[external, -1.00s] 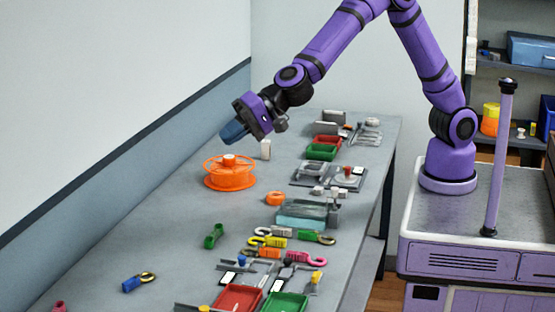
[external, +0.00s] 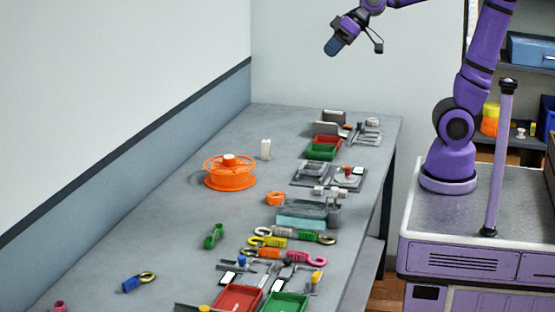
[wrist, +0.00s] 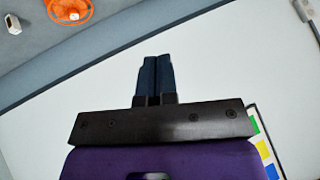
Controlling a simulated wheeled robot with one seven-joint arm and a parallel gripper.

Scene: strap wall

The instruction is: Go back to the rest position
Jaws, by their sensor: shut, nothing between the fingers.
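My gripper (external: 333,46) is raised high above the far part of the table, well clear of everything on it. In the wrist view its two dark blue fingers (wrist: 155,62) lie side by side, shut with nothing between them. The purple arm folds back toward its base on the right.
Shelves (external: 535,85) stand behind my base. The air around my gripper is free.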

